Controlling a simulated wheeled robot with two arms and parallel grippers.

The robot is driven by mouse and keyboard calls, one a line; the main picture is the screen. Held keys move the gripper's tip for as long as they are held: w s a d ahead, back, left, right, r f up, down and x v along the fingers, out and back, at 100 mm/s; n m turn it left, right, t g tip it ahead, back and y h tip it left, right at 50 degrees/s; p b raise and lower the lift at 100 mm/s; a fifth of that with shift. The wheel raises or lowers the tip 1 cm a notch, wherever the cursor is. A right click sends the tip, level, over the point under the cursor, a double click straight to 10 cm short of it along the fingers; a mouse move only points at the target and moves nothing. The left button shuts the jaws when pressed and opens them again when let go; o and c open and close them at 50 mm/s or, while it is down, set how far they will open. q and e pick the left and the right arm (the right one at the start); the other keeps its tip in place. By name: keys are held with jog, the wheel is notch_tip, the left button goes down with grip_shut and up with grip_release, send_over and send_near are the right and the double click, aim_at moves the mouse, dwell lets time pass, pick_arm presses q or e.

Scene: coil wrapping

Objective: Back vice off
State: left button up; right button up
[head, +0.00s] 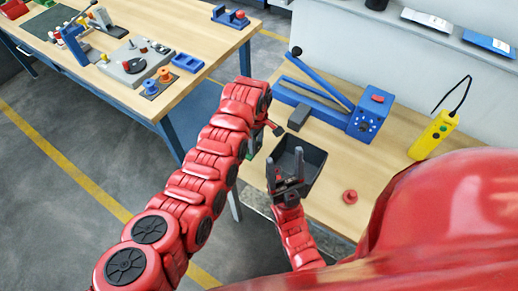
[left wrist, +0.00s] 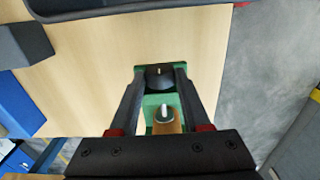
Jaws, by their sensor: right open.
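A small green vice (head: 258,138) stands at the near left edge of the right-hand bench, partly hidden by my left arm. In the left wrist view the green body (left wrist: 152,103) shows between the fingers, with a dark rounded part (left wrist: 160,77), a pale pin and a brown cylinder (left wrist: 168,127). My left gripper (left wrist: 160,70) has its fingertips on both sides of the dark part; whether they press on it is unclear. In the head view it is hidden behind its arm. My right gripper (head: 285,167) is open and empty, fingers up, in front of a black tray (head: 313,158).
A blue lever device (head: 365,118) stands at the bench's back, with a grey block (head: 298,117) in front. A red button (head: 350,197) lies right of the tray. A yellow pendant (head: 432,136) stands at the right. Another bench (head: 180,35) with tools is at upper left.

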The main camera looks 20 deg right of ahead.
pick_arm(q)
jog(key=c, duration=0.4)
jog(key=p, duration=0.1)
jog(key=h+p, duration=0.1)
jog(key=p, duration=0.1)
jog(key=shift+s+a+r+t+p, duration=0.2)
jog(key=shift+r+t+p, duration=0.1)
jog(key=shift+t, duration=0.1)
jog(key=shift+w+f, duration=0.1)
jog(key=shift+f, duration=0.2)
jog(key=shift+t+h+p, duration=0.3)
jog(key=shift+h, duration=0.1)
jog(key=shift+a+f+t+h, duration=0.1)
jog(key=shift+a+t+h, duration=0.05)
jog(key=shift+t+h, duration=0.2)
jog(key=shift+h, duration=0.25)
